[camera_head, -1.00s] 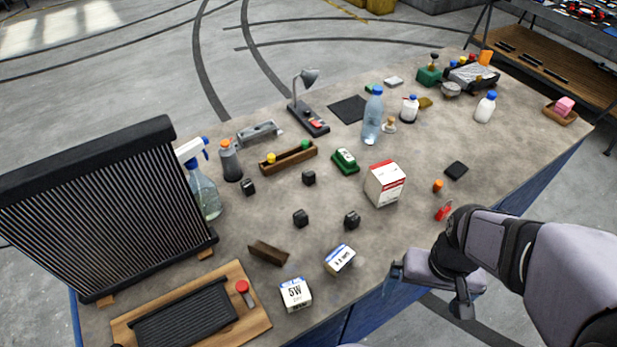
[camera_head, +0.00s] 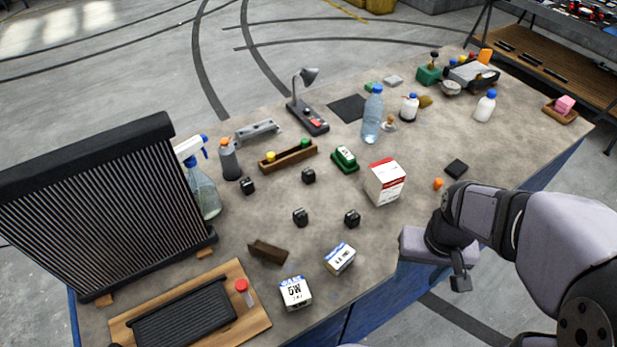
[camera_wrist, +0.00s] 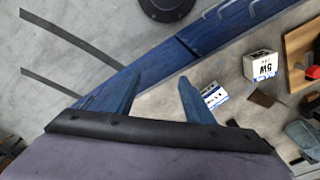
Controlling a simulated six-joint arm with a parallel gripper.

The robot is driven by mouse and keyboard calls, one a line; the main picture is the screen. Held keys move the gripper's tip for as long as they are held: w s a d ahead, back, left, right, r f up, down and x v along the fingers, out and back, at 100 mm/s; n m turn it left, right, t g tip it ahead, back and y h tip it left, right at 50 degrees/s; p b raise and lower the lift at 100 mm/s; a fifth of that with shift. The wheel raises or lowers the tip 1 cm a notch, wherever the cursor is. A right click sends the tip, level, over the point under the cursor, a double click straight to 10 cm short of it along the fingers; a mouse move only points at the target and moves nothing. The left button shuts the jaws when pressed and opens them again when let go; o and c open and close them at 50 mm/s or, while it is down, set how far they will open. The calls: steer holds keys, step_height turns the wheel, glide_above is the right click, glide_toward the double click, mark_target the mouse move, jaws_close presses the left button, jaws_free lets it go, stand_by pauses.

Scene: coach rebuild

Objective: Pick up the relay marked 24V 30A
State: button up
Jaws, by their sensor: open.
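Several small black cube-shaped relays stand apart on the bench in the head view: one by the grey bottle (camera_head: 248,186), one below the wooden tray (camera_head: 309,177), one near the middle (camera_head: 301,217) and one left of the red-white carton (camera_head: 352,219). Their markings are too small to read, so I cannot tell which is 24V 30A. My gripper (camera_head: 461,283) is at the bench's front edge, right of the relays and well apart from them. In the wrist view its two blue-looking fingers (camera_wrist: 159,78) are spread and empty, over the bench edge and floor.
Two blue-white boxes (camera_head: 340,258) (camera_head: 295,293) and a brown block (camera_head: 268,252) lie near the front. A radiator (camera_head: 100,210) and spray bottle (camera_head: 203,190) stand at left. The bench between the relays is clear.

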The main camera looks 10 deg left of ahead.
steer(key=w+a+f+n+t+y+b, duration=0.1)
steer(key=w+a+n+b, duration=0.1)
steer(key=w+a, duration=0.5)
steer(key=w+a+f+n+t+b, duration=0.1)
steer(key=w+a+n+b, duration=0.15)
steer(key=w, duration=0.85)
steer(key=n+t+y+b, duration=0.1)
steer(key=n+y+b, duration=0.1)
steer(key=n+b, duration=0.2)
glide_above(309, 172)
steer(key=s+d, duration=0.1)
steer(key=s, duration=0.1)
step_height(309, 172, down, 3)
steer(key=shift+d+p+x, duration=0.15)
steer(key=shift+p+x, duration=0.95)
steer(key=shift+x, duration=0.7)
steer(key=shift+d+p+x, duration=0.2)
steer(key=shift+p+x, duration=0.85)
steer(key=shift+x, duration=0.75)
steer(key=shift+f, duration=0.1)
steer(key=c, duration=1.2)
